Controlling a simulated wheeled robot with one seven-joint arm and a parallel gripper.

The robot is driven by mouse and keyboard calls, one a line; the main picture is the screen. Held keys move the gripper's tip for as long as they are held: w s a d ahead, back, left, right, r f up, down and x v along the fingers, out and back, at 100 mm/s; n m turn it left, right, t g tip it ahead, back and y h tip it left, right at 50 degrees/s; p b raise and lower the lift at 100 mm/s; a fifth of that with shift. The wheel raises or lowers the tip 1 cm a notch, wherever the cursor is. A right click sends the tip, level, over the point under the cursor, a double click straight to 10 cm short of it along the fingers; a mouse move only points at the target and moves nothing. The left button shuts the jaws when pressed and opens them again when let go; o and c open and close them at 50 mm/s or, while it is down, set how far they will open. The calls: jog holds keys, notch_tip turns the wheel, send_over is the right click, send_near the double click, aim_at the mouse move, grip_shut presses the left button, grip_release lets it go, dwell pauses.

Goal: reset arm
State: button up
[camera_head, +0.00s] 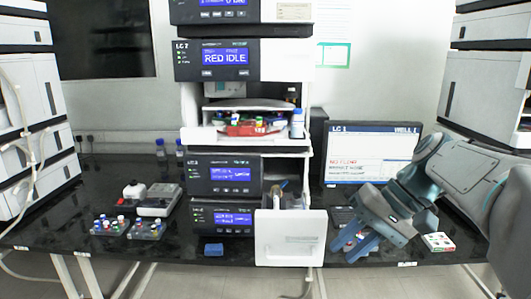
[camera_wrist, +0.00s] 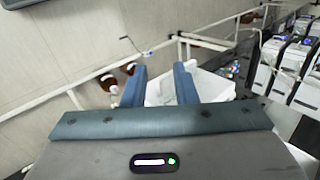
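My gripper (camera_head: 352,243) shows at the right in the head view, at the end of my grey-blue arm, over the front right part of the black bench. Its two blue fingers point down and to the left. In the wrist view my gripper (camera_wrist: 160,88) shows both fingers spread apart with a gap between them. Nothing is held in the gap. A white surface shows behind the right finger in the wrist view.
The central instrument stack (camera_head: 226,175) has a white drawer (camera_head: 290,238) pulled out at its lower right, left of my gripper. A monitor (camera_head: 372,153) stands behind my arm. A small box (camera_head: 438,242) lies right of my gripper. Vial racks (camera_head: 146,230) stand at left.

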jog(key=s+f+t+h+p, duration=0.2)
jog(key=s+f+h+p, duration=0.2)
jog(key=s+f+h, duration=0.3)
notch_tip(320, 180, down, 3)
jog(key=shift+s+a+n+p, duration=0.2)
jog(key=shift+s+n+p, duration=0.15)
jog(key=shift+s, duration=0.55)
